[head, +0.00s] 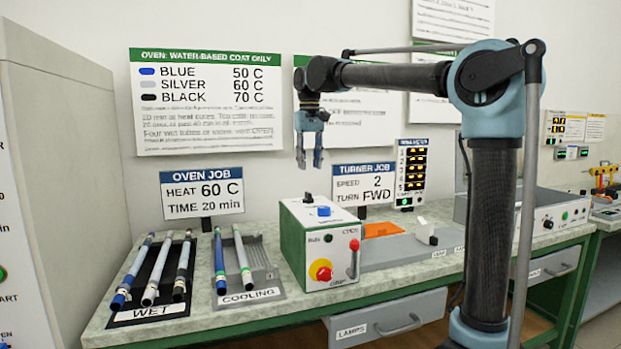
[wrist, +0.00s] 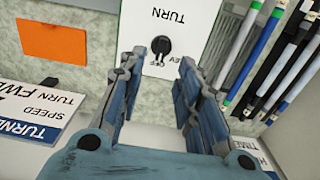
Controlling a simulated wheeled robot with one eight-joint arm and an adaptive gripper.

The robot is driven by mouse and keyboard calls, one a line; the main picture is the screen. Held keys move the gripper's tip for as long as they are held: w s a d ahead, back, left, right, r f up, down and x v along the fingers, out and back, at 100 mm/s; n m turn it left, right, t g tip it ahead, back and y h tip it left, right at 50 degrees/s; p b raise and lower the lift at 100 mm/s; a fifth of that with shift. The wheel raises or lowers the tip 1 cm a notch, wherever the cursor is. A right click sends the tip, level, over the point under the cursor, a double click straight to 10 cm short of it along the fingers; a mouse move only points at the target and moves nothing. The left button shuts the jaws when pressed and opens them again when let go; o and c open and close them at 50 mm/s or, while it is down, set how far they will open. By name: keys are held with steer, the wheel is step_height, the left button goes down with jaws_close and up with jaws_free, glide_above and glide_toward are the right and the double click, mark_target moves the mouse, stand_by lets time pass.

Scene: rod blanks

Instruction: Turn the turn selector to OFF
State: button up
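The turner box (head: 313,250) has a green side and white front and stands on the bench. The turn selector is a small black knob on its top, near the back in the head view (head: 308,198). In the wrist view the selector (wrist: 161,46) lies beside an upside-down TURN label, with small lettering next to it partly legible. I cannot tell for sure which mark it points to. My gripper (head: 310,165) points down above the box, apart from the knob. In the wrist view its fingers (wrist: 158,70) are spread and empty, with the knob beyond the gap.
A blue knob (head: 323,210) is also on the box top. The front has a red lever (head: 353,258) and a red-yellow button (head: 322,270). A TURNER JOB sign (head: 363,189) reads speed 2, turn FWD. Rods lie on the wet rack (head: 150,312) and cooling rack (head: 262,293).

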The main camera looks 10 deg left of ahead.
steer(key=shift+r, duration=1.25)
steer(key=shift+d, duration=0.1)
steer(key=s+d+f+m, duration=0.1)
steer(key=s+d+f, duration=0.1)
steer(key=d+f, duration=0.45)
steer(key=s+d+f+m+t, duration=0.1)
steer(key=s+d+f, duration=0.15)
steer(key=d, duration=0.75)
steer(key=s+d+f+m, duration=0.1)
steer(key=s+d+f, duration=0.1)
steer(key=d+f, duration=0.5)
steer(key=s+d+f+m, duration=0.1)
steer(key=s+d+f, duration=0.7)
steer(key=f, duration=0.3)
steer(key=s+d+f+m+t, duration=0.1)
steer(key=s+d+f+m, duration=0.1)
steer(key=s+d+f, duration=0.6)
step_height(320, 180, down, 4)
steer(key=shift+s+d+f, duration=0.1)
steer(key=shift+s+d, duration=0.3)
